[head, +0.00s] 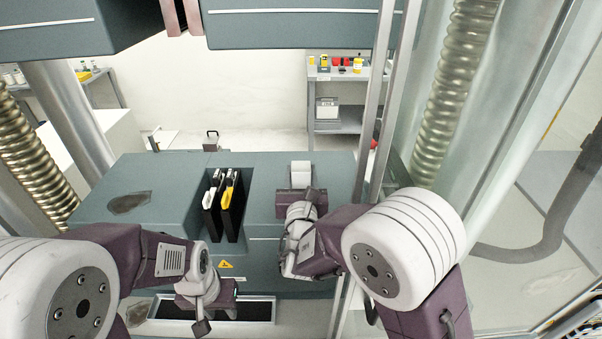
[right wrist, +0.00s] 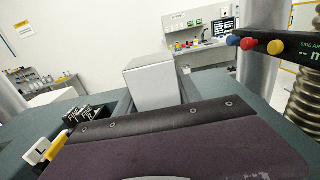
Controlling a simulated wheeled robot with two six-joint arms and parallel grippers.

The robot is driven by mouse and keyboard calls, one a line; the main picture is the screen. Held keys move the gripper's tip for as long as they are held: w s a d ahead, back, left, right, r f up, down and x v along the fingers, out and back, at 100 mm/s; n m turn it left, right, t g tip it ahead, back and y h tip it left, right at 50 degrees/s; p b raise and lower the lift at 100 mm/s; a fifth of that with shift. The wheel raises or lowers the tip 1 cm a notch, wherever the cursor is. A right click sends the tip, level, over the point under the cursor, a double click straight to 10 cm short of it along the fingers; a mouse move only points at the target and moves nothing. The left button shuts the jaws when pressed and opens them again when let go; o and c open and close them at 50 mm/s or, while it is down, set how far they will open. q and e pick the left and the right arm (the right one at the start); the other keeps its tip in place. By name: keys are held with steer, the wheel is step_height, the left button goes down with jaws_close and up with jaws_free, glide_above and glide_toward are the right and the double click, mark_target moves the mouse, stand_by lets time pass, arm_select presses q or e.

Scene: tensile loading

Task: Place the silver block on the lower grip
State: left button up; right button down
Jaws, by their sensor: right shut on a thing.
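The silver block (head: 301,172) shows just beyond my right gripper (head: 301,192) in the head view. It also stands upright past the dark gripper body in the right wrist view (right wrist: 152,86). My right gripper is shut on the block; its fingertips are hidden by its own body.
The teal machine base (head: 150,180) surrounds the recess. Upper machine housing (head: 300,25) hangs above. A metal upright (head: 378,110) and a ribbed column (head: 465,60) stand to the right. A long open slot (head: 255,310) lies at the front edge. A shelf (head: 340,125) stands behind.

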steer(key=shift+w, duration=0.35)
steer(key=shift+f, duration=0.15)
steer(key=c, duration=0.9)
jaws_free()
steer(key=shift+s, duration=0.15)
steer(key=shift+c, duration=0.2)
steer(key=shift+o, duration=0.6)
steer(key=shift+s, duration=0.2)
steer(key=shift+w, duration=0.15)
steer(key=shift+s, duration=0.2)
steer(key=s+b, duration=0.3)
steer(key=s, duration=0.8)
steer(key=shift+s, duration=0.35)
